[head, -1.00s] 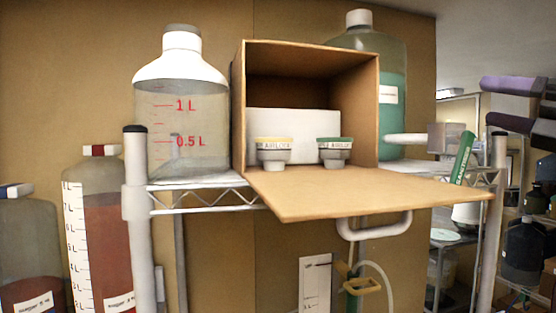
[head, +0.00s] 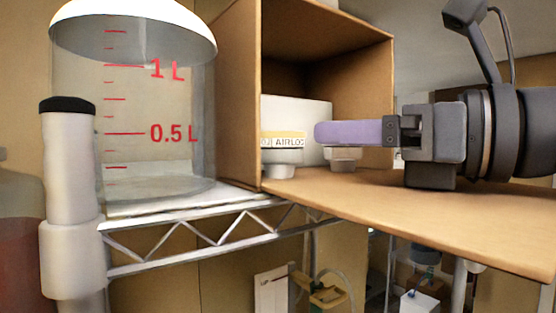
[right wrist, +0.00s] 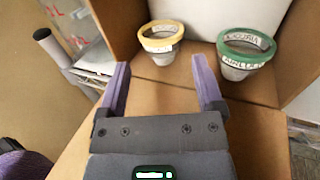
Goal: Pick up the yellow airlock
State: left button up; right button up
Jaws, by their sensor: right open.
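The yellow airlock (head: 283,155), a pale cup with a yellow rim band and a printed label, stands upright inside the open cardboard box. In the right wrist view it (right wrist: 160,45) sits just beyond my fingertips, between their lines. My right gripper (head: 322,133) comes in from the right above the box flap, purple fingers level and pointing left. One finger hides the other in the head view. In the right wrist view the gripper (right wrist: 160,65) is open and empty, with a small gap to the airlock. My left gripper is not seen in the head view.
A green-rimmed airlock (right wrist: 245,52) stands to the right of the yellow one, mostly hidden in the head view. The cardboard box (head: 330,20) has side walls and a flap (head: 450,215) below my gripper. A large clear jug (head: 160,110) stands left on the wire shelf (head: 200,245).

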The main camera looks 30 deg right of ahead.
aim_at(283, 133)
jog(key=p+x, duration=0.1)
jog(key=x, duration=0.1)
jog(key=p+x, duration=0.1)
jog(key=x, duration=0.1)
jog(key=p+x, duration=0.1)
jog(key=x, duration=0.2)
jog(key=shift+r, duration=0.25)
jog(key=shift+w+a+f, duration=0.15)
jog(key=shift+w, duration=0.25)
jog(key=shift+s, duration=0.2)
jog(key=shift+c, duration=1)
jog(key=c, duration=0.8)
